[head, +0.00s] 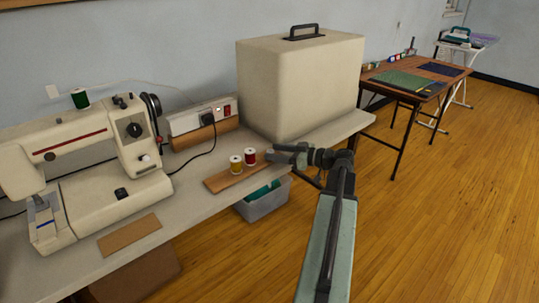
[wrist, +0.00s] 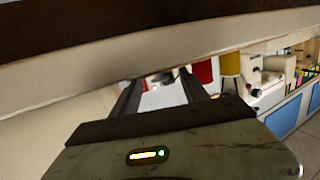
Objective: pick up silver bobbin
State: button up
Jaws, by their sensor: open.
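I cannot make out a silver bobbin for sure in either view. In the head view my gripper (head: 271,154) is at the table's front edge, close to the right end of a wooden strip (head: 222,181). A red spool (head: 250,157) and a yellow spool (head: 236,165) stand on that strip, just left of my gripper. In the wrist view the two fingers (wrist: 160,78) are apart. A small greyish shape shows beyond them, too small to name. The red spool (wrist: 203,71) and yellow spool (wrist: 229,64) show right of the fingers.
A large beige case (head: 300,85) stands behind my gripper. A power strip (head: 205,117) and a sewing machine (head: 90,165) are to the left. A grey bin (head: 262,204) sits below the table edge. A pale and brown band (wrist: 150,45) crosses the top of the wrist view.

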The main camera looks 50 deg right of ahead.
grip_shut()
jog(key=shift+r, duration=0.1)
notch_tip(320, 180, up, 10)
jog(key=p, duration=1)
